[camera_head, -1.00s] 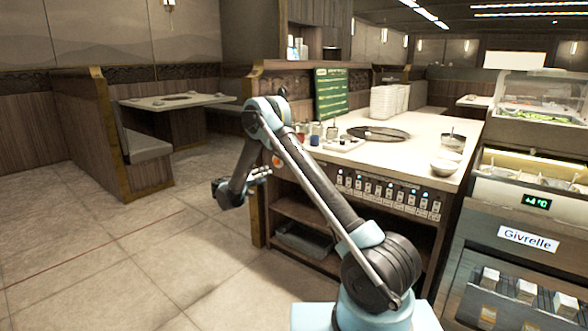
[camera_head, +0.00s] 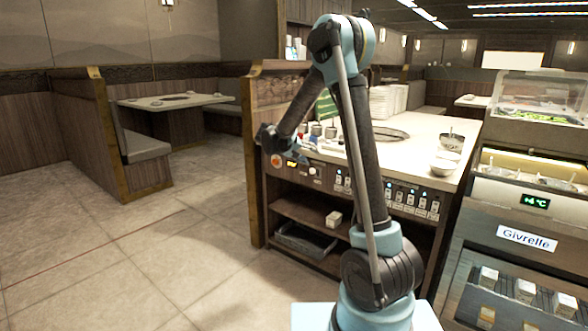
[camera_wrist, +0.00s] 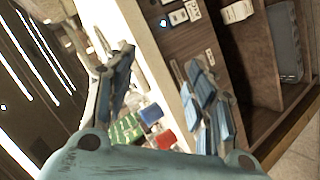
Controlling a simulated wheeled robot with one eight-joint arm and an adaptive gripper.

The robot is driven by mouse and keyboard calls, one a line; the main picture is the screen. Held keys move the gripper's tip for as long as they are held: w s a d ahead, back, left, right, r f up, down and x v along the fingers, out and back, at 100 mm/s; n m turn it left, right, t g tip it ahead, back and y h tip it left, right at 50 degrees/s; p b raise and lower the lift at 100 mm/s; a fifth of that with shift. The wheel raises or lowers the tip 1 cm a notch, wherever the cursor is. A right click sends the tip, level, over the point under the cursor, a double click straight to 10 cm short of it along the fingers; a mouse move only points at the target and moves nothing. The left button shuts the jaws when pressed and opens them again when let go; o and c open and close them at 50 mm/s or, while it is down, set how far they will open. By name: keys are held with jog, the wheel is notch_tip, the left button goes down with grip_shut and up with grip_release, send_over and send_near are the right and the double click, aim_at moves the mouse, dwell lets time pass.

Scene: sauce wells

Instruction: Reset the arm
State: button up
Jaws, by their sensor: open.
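My gripper (camera_head: 296,158) is in front of the left end of the serving counter (camera_head: 440,130) in the head view. My arm rises from the base and bends down at its top joint to the gripper. In the wrist view the two blue-padded fingers of my gripper (camera_wrist: 162,88) stand wide apart with nothing between them. Behind them show the counter's edge and small blue (camera_wrist: 151,114) and red (camera_wrist: 165,139) things. Part of the counter top is hidden behind my arm in the head view.
A booth with a bench (camera_head: 145,146) and table (camera_head: 178,101) stands at the left. A chilled case (camera_head: 530,200) is right. Floor at the left is clear.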

jog(key=s+d+r+g+y, duration=0.1)
jog(key=s+d, duration=0.4)
jog(key=s, duration=0.4)
jog(key=s+d+g+y, duration=0.2)
jog(key=s+d, duration=0.3)
jog(key=s, duration=0.3)
jog(key=s+d+r+g+y, duration=0.1)
jog(key=s+d, duration=0.4)
jog(key=s, duration=0.4)
jog(key=s+f+y, duration=0.1)
jog(key=s+f, duration=0.3)
jog(key=s, duration=0.4)
jog(key=s+a+f+y, duration=0.1)
jog(key=s+f+y, duration=0.1)
jog(key=s, duration=0.5)
jog(key=s+a+f+m+g+y, duration=0.1)
jog(key=s+f+y, duration=0.1)
jog(key=s+f, duration=0.3)
jog(key=s, duration=0.3)
jog(key=shift+s+a+f, duration=0.15)
jog(key=shift+s+f, duration=0.15)
